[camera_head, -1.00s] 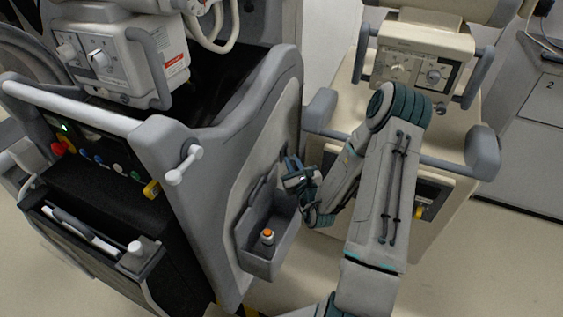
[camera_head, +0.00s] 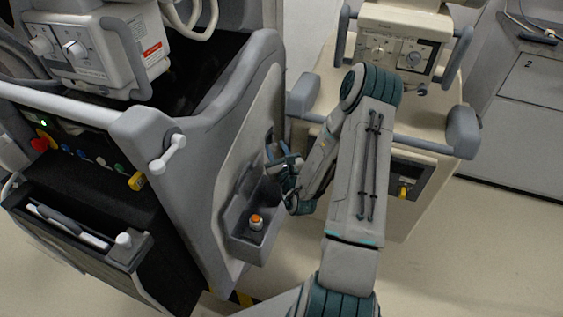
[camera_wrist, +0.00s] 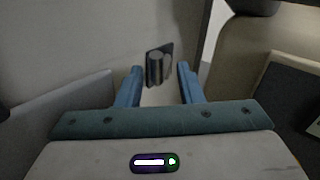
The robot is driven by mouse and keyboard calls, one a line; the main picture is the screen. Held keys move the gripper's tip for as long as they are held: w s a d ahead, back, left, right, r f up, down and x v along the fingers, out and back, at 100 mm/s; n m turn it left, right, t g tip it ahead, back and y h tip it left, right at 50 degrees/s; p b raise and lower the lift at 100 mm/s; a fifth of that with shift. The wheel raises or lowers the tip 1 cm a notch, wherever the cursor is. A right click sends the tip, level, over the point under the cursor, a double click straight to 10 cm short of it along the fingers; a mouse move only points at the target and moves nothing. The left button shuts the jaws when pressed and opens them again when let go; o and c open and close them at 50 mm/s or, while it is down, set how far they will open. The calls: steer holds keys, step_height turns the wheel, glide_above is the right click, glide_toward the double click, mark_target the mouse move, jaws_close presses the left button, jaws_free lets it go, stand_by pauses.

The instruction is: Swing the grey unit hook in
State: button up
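The grey unit (camera_head: 215,130) is the large cart at left in the head view. A small dark plate with a short grey cylindrical part (camera_wrist: 157,66), which looks like the hook, is on its side panel in the wrist view. In the head view only a small dark patch (camera_head: 270,134) shows there, just beyond my gripper. My gripper (camera_head: 282,160) is beside that panel, above the side bin. In the wrist view its two blue fingers (camera_wrist: 160,72) are apart, and the hook part appears between and beyond their tips. Contact cannot be told.
The side bin (camera_head: 238,240) holds an orange-topped bottle (camera_head: 256,222) below my gripper. A white T-shaped handle (camera_head: 168,154) juts from the unit's front corner. A beige cart (camera_head: 400,215) with a grey rail stands close on the right. Floor is free at lower right.

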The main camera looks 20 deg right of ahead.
steer(key=s+a+p, duration=0.1)
steer(key=s+p, duration=0.4)
steer(key=s, duration=0.8)
steer(key=shift+c, duration=0.3)
steer(key=c, duration=0.5)
steer(key=shift+w+d+f+n+y+b, duration=0.2)
steer(key=shift+w+n+y+b, duration=0.1)
steer(key=shift+w+n+b, duration=0.1)
jaws_close()
steer(key=w+d+f+n+g+y+b, duration=0.15)
steer(key=d+n+y+b, duration=0.3)
steer(key=n, duration=0.45)
steer(key=w+d+n+y+b, duration=0.25)
steer(key=d+n+y, duration=0.2)
steer(key=n, duration=0.55)
steer(key=a+b+x, duration=0.1)
steer(key=x, duration=0.8)
steer(key=shift+s+a+r+y, duration=0.2)
steer(key=shift+s+a+y, duration=0.05)
steer(key=shift+y, duration=0.15)
